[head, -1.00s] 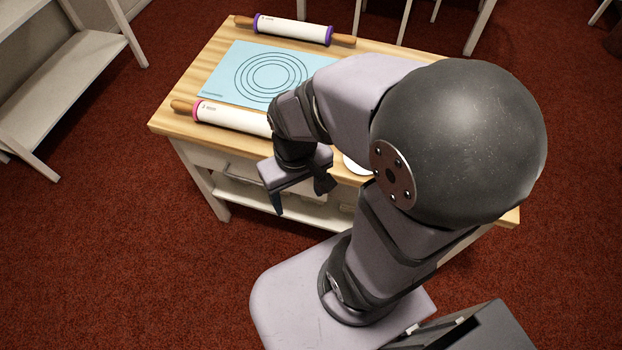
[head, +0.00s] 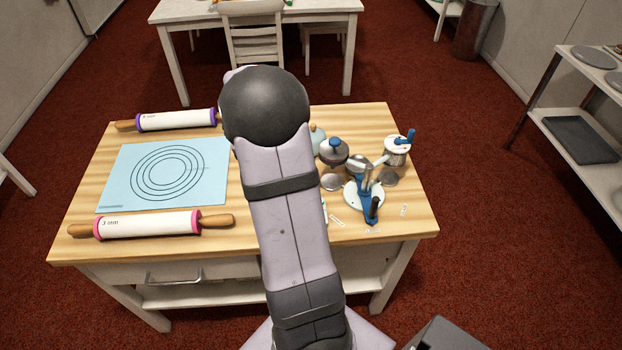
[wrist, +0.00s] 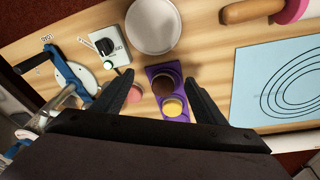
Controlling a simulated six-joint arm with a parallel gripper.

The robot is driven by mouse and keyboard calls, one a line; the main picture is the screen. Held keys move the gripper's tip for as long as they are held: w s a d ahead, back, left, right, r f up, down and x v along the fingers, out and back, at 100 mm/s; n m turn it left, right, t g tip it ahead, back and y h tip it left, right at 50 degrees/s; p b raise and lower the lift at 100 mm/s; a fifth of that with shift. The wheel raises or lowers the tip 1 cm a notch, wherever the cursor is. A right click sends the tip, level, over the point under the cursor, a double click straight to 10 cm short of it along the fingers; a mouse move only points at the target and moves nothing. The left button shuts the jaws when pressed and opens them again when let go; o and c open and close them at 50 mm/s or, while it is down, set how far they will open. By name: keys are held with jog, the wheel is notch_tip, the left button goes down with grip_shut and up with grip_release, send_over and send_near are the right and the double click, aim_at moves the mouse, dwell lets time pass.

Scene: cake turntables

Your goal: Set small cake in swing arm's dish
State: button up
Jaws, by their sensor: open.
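In the wrist view my gripper (wrist: 160,76) is open, its two dark fingers spread above the table with nothing held between them. Below it are small round cake-like pieces: a brown one (wrist: 163,85) and a yellow one (wrist: 173,107) on a purple tray (wrist: 184,83), and a pink one (wrist: 134,93) just left of it. I cannot tell which is the small cake. The blue swing arm (head: 367,200) stands at a white disc (head: 352,193) on the table's right side; its blue parts also show at the left of the wrist view (wrist: 62,68). Its dish is not clear. The head view hides my gripper behind my arm.
A white bowl (wrist: 153,24) and a small box with a black knob (wrist: 106,44) lie near my gripper. Rolling pins (head: 150,225) (head: 175,120) flank a blue mat (head: 165,174) at left. A dark-topped pot (head: 333,152) and a white crank pot (head: 397,150) stand behind the swing arm.

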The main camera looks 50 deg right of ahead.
jog(key=d+m, duration=0.1)
jog(key=d, duration=0.2)
jog(key=s+d+f+m, duration=0.1)
jog(key=d+m, duration=0.1)
jog(key=d, duration=0.2)
jog(key=d+m, duration=0.1)
jog(key=d, duration=0.2)
jog(key=shift+s+d+f+h, duration=0.35)
jog(key=shift+d+h, duration=0.05)
jog(key=shift+p+x, duration=1.6)
jog(key=shift+x, duration=2.05)
jog(key=shift+s+d, duration=0.1)
jog(key=shift+s, duration=0.1)
jog(key=c, duration=1.2)
jog(key=shift+r, duration=0.15)
jog(key=shift+s+a+r+b, duration=0.4)
jog(key=shift+a+r+b, duration=0.05)
jog(key=shift+r, duration=0.05)
jog(key=s+a+r+b, duration=0.1)
jog(key=s+a+r, duration=0.1)
jog(key=s+a, duration=0.1)
jog(key=s+a+r+b, duration=0.1)
jog(key=s+a+r, duration=0.1)
jog(key=s+a, duration=0.1)
jog(key=s+a+r+b, duration=0.1)
jog(key=s+a+r, duration=0.1)
jog(key=s+a, duration=0.1)
jog(key=shift+a+r+b, duration=0.1)
jog(key=shift+r+b, duration=0.3)
